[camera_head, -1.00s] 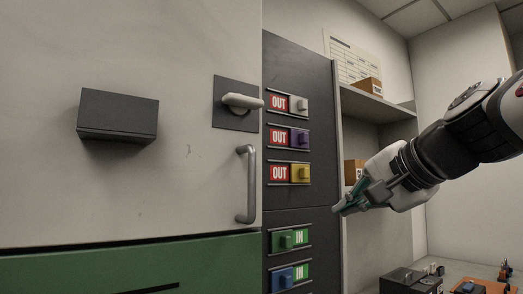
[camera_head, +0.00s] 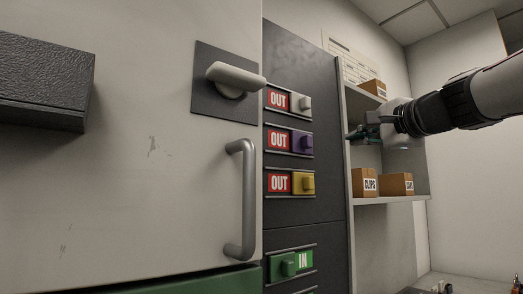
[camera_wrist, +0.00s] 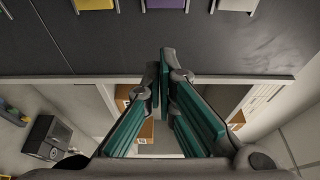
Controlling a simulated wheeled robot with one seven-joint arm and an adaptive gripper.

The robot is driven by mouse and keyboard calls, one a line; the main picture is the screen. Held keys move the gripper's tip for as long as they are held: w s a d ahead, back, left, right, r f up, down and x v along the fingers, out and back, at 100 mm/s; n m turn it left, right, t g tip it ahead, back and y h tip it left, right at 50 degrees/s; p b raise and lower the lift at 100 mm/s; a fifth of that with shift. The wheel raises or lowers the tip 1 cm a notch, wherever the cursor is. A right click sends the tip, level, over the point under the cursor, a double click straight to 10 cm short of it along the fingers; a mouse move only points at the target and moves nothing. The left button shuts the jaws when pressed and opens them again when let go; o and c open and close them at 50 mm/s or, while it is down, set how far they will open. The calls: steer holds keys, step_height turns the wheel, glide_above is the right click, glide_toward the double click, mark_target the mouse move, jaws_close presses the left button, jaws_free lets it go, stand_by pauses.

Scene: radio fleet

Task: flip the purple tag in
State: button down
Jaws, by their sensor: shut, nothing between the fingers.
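The purple tag (camera_head: 303,143) sits in the middle of three upper slots on the dark board. The purple tag also shows at the top edge of the wrist view (camera_wrist: 166,4), between the yellow and white tags. My gripper (camera_head: 350,134) is shut and empty, to the right of the purple tag at about its height in the head view. Its teal fingers (camera_wrist: 164,62) meet in front of the bare dark board in the wrist view, apart from the tag.
The white tag (camera_head: 304,104) above and the yellow tag (camera_head: 308,183) below also read OUT. A green tag (camera_head: 289,264) lower down reads IN. A cabinet door with a long handle (camera_head: 243,200) stands at left. Shelves with boxes (camera_head: 365,183) are at right.

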mark_target(294, 144)
steer(key=p+x, duration=0.2)
steer(key=x, duration=0.7)
steer(key=shift+w+a, duration=0.1)
steer(key=shift+w, duration=0.15)
steer(key=shift+s+a+p, duration=0.15)
steer(key=shift+s+a, duration=0.45)
steer(key=shift+a, duration=0.2)
steer(key=shift+s+a+p, duration=0.15)
steer(key=shift+s+a, duration=0.45)
steer(key=shift+a, duration=0.25)
steer(key=s+a, duration=0.1)
steer(key=a, duration=0.1)
steer(key=s+a, duration=0.1)
steer(key=a, duration=0.1)
steer(key=s+a, duration=0.2)
steer(key=shift+s+a, duration=0.1)
steer(key=shift+a, duration=0.1)
